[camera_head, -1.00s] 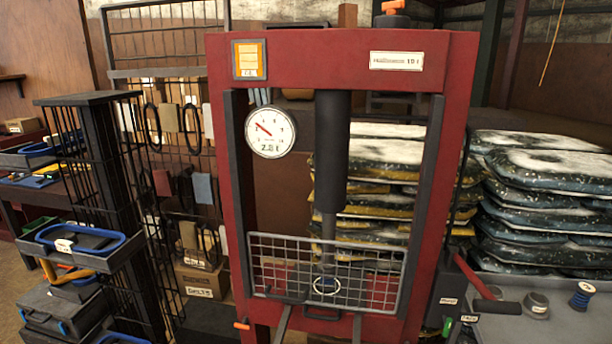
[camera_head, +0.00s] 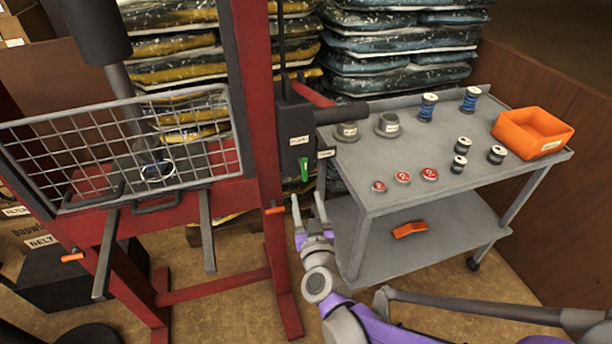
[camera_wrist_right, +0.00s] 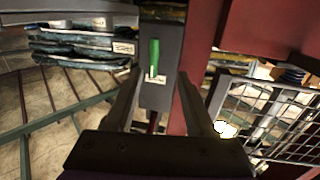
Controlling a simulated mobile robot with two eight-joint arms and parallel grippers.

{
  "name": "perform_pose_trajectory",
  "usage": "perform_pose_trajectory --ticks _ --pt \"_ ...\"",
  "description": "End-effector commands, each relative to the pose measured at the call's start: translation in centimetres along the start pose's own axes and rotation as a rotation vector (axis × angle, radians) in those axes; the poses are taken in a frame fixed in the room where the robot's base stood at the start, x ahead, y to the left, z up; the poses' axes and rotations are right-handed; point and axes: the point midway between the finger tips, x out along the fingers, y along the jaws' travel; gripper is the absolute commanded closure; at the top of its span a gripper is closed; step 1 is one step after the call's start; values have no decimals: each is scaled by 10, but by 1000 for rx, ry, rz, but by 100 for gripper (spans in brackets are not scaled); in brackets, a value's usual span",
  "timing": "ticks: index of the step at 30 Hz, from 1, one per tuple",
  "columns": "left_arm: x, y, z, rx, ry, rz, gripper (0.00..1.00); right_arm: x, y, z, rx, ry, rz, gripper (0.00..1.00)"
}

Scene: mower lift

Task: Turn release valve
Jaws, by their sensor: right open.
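The release valve is a small green lever (camera_head: 304,168) on the lower part of the dark pump box (camera_head: 296,125), fixed to the right side of the red press. In the right wrist view the green lever (camera_wrist_right: 154,55) stands upright on the labelled dark box, seen past the fingers. My right gripper (camera_head: 308,204) is open and empty, just below the lever in the head view and apart from it. In the wrist view its two fingers (camera_wrist_right: 157,90) are spread either side of the lever's line. My left gripper is not in view.
The red press frame (camera_head: 262,120) and its mesh guard (camera_head: 110,150) stand left of the gripper. A black-gripped pump handle (camera_head: 340,112) juts out above right. A grey cart (camera_head: 400,205) with spools, discs and an orange bin (camera_head: 532,133) stands right.

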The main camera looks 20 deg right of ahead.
Motion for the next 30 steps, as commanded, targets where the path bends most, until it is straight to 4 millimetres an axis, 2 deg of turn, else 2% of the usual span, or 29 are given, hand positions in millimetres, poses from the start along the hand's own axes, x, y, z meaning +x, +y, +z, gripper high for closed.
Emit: perform_pose_trajectory --ticks 2,8,15,21,30 --pt "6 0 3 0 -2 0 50 4 4 9 -1 10 31 45" --pt "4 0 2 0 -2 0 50 24 8 7 -3 15 45 45" --pt "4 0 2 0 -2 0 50 70 9 6 -3 15 43 45" --pt "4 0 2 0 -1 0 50 100 10 5 -3 14 42 45" --pt "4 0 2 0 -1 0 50 112 11 5 -2 14 41 45"
